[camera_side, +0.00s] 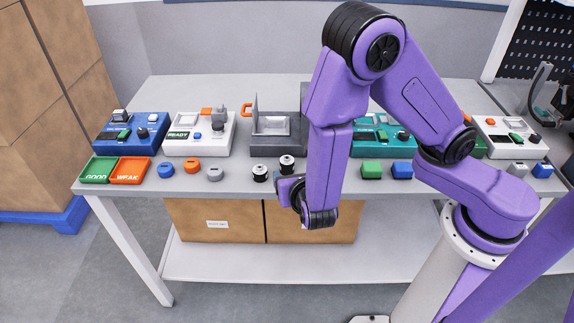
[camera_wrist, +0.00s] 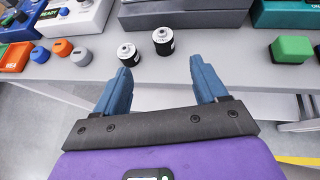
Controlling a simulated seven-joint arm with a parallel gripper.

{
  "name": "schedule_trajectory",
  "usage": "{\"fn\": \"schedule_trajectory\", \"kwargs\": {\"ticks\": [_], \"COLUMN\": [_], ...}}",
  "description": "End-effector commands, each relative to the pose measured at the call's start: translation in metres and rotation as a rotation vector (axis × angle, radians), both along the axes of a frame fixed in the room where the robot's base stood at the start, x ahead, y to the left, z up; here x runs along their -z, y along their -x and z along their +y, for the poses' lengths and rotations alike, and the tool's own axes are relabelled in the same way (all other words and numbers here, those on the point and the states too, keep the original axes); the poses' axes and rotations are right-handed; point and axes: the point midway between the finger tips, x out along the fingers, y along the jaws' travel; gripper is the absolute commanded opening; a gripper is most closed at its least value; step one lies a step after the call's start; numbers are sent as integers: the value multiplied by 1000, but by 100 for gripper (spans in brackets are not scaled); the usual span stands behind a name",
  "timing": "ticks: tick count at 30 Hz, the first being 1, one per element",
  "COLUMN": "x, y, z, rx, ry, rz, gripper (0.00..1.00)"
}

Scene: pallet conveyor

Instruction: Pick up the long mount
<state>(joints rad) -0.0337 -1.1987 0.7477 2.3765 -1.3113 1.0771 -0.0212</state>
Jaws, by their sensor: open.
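Two short cylinders, black with white bands and light tops, stand upright near the front edge of the bench. One is the left cylinder (camera_side: 260,173), also in the wrist view (camera_wrist: 128,54); the other is the right cylinder (camera_side: 287,164), also in the wrist view (camera_wrist: 163,42). The right one looks slightly taller, but I cannot tell surely which is the long mount. My gripper (camera_wrist: 160,68) is open and empty, its two blue fingers spread at the bench edge, short of both cylinders. In the side view my gripper (camera_side: 287,190) is partly hidden by my wrist.
Orange (camera_side: 193,166), grey (camera_side: 215,174) and blue (camera_side: 166,170) knobs stand left of the cylinders; green (camera_side: 371,170) and blue (camera_side: 402,170) blocks stand right. A dark grey fixture (camera_side: 273,145) and several coloured devices line up behind. Green (camera_side: 99,170) and orange (camera_side: 130,171) trays lie far left.

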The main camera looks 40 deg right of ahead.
Motion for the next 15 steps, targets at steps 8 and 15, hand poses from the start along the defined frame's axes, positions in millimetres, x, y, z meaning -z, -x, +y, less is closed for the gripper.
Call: {"fn": "schedule_trajectory", "kwargs": {"ticks": [8, 15], "x": [26, 41], "y": [-38, -62], "z": [-28, -42], "rx": [6, 4], "ry": [1, -2], "rz": [3, 1], "gripper": [72, 72]}}
